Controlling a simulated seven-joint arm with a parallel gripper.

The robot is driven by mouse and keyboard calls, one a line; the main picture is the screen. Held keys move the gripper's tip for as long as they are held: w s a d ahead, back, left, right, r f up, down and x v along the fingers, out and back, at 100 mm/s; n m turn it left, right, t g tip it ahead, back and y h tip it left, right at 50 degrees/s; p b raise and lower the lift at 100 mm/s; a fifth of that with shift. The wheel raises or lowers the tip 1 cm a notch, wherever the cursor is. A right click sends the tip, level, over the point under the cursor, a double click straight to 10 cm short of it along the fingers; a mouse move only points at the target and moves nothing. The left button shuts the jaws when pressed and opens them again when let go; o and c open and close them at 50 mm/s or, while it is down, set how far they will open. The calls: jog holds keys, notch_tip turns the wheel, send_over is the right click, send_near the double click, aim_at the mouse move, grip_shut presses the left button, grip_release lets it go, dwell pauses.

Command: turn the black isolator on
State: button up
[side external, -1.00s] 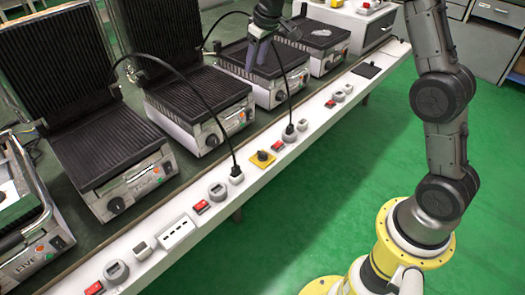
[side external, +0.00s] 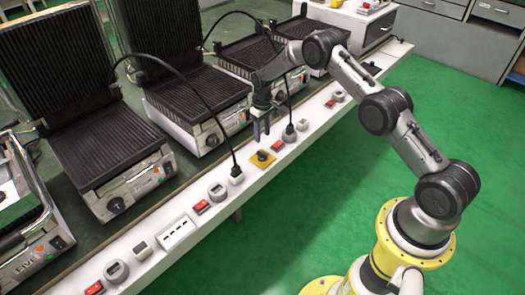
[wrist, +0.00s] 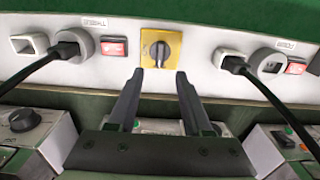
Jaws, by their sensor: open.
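The black isolator (side external: 262,156) is a rotary knob on a yellow square plate, set in the white strip along the bench front. In the wrist view the isolator (wrist: 160,51) sits just beyond my fingertips, centred between them, with its black grip bar upright in the picture. My gripper (side external: 261,138) points down just above the isolator in the side external view. It also shows in the wrist view (wrist: 159,72), with its two dark fingers apart and nothing between them. I see no contact between the fingers and the knob.
Black plugs and cables (wrist: 68,50) stand on both sides of the isolator, with red switches (wrist: 113,46) near it. Several contact grills (side external: 112,150) line the bench behind the strip. The green floor (side external: 290,215) in front is clear.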

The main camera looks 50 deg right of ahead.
aim_at(263, 152)
notch_tip(263, 152, down, 9)
jog(key=shift+f, duration=0.1)
dwell(0.4)
grip_shut()
